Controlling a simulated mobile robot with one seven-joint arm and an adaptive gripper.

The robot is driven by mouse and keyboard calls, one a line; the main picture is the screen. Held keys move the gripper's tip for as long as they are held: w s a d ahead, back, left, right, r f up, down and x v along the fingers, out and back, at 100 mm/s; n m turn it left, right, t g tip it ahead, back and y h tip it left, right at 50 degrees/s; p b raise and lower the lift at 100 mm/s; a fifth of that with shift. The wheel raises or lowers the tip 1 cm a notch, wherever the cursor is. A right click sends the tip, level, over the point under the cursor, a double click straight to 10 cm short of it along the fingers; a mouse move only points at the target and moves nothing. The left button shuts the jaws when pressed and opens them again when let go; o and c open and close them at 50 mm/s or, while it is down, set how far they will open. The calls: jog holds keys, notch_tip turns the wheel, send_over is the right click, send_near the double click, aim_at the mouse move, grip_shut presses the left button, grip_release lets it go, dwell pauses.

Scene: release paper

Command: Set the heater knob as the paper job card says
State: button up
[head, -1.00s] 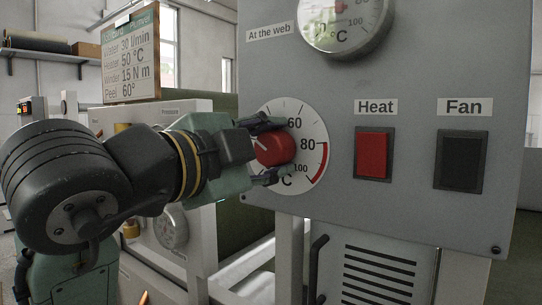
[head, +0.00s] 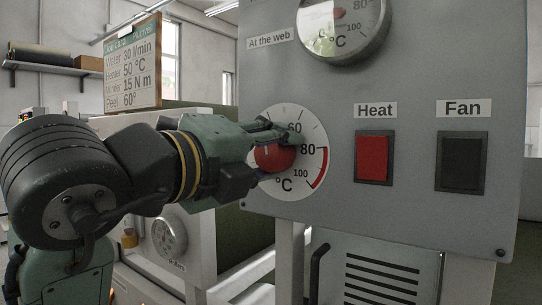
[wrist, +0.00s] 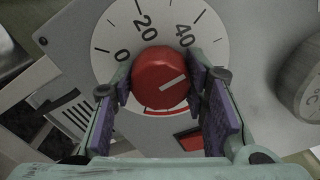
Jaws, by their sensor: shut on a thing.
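The red heater knob (head: 274,157) sits on a white dial (head: 312,128) on the grey panel. My gripper (head: 268,152) has its fingers on both sides of it. In the wrist view my gripper (wrist: 161,84) is shut on the knob (wrist: 158,72), with purple pads at its left and right. The knob's white line points right and slightly up, past 40 on the dial (wrist: 105,32); the numeral beyond is hidden by the right finger. The job card (head: 132,66) at upper left reads Water 30 l/min, Heater 50 °C, Winder 15 N m, Peel 60°.
A round "At the web" gauge (head: 343,28) is above the dial. A red Heat switch (head: 374,157) and a black Fan switch (head: 462,162) are to the right. A white box with a smaller dial (head: 170,236) stands behind my arm.

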jog(key=shift+m, duration=0.6)
jog(key=o, duration=1.1)
jog(key=shift+o, duration=0.2)
jog(key=shift+s, duration=0.1)
jog(key=v, duration=1.2)
